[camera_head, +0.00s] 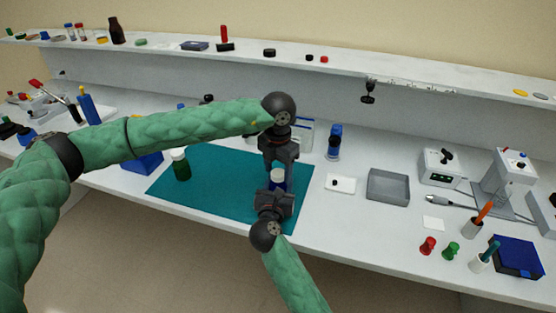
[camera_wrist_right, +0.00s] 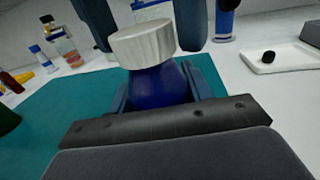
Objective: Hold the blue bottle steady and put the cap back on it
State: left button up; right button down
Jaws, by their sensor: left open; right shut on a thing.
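The blue bottle (camera_head: 277,186) stands at the mat's right part, mostly hidden by my grippers; its blue shoulder also shows in the right wrist view (camera_wrist_right: 158,86). The white ribbed cap (camera_wrist_right: 147,46) sits on top of the bottle, looking slightly tilted in that view. Whether it is threaded on cannot be told. My right gripper (camera_head: 275,192) is shut on the blue bottle from the front. My left gripper (camera_head: 278,166) is open above, its fingers (camera_wrist_right: 146,25) on either side of the cap, seemingly apart from it.
A green bottle with a white cap (camera_head: 181,165) stands on the teal mat (camera_head: 215,188) to the left. A white dish (camera_head: 340,184) and a grey tray (camera_head: 388,187) lie to the right. A blue-capped bottle (camera_head: 334,144) stands behind. The mat between the green bottle and my grippers is clear.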

pick_arm(q)
jog(key=shift+f, duration=0.15)
jog(key=shift+c, duration=0.5)
jog(key=c, duration=0.9)
jog(key=shift+m, duration=1)
jog(key=o, duration=1.1)
jog(key=shift+r, duration=2.25)
jog(key=shift+c, duration=0.5)
